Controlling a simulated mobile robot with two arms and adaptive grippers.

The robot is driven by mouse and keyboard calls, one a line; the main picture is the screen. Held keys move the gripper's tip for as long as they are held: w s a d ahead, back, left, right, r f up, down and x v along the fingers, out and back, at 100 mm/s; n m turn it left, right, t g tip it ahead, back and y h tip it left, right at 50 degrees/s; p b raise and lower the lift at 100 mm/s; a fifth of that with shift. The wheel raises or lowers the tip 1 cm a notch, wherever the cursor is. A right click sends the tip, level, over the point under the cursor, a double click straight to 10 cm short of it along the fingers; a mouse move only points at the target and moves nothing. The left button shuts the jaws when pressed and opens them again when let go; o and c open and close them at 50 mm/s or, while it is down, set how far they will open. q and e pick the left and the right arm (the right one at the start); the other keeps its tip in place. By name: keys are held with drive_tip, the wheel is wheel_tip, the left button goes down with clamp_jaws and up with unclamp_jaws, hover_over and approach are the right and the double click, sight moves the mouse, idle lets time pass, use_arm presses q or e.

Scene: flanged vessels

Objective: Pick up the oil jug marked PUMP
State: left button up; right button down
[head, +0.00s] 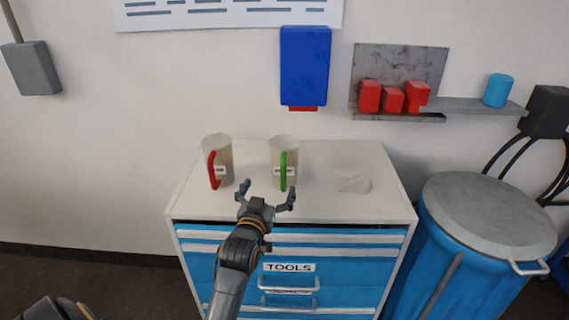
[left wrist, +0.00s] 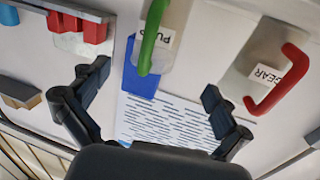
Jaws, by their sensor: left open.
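The oil jug marked PUMP (head: 276,158) is a beige jug with a green handle, standing upright on the cabinet top. It also shows in the left wrist view (left wrist: 178,14), upside down at the top and partly cut off, its label partly covered by the handle. A similar jug with a red handle (head: 224,157) stands to its left; its label reads GEAR in the left wrist view (left wrist: 245,62). My left gripper (head: 267,188) is open and empty, just in front of the PUMP jug, with its fingers apart and not around the handle. My right gripper is out of view.
The blue tool cabinet (head: 345,272) has a white top (head: 318,207). A crumpled pale cloth or rag (head: 354,184) lies on it, right of the PUMP jug. A blue bin (head: 440,240) stands at the right. A wall shelf (head: 465,105) holds red containers and a blue cup.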

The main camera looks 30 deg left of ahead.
sight(284, 148)
use_arm(q)
drive_tip(key=p+x, duration=0.2)
drive_tip(key=x, duration=1.1)
drive_tip(key=shift+w+d+r+p, duration=0.1)
drive_tip(key=shift+d+p, duration=0.05)
drive_tip(key=shift+p, duration=0.25)
drive_tip(key=c, duration=1.2)
drive_tip(key=shift+r, duration=0.15)
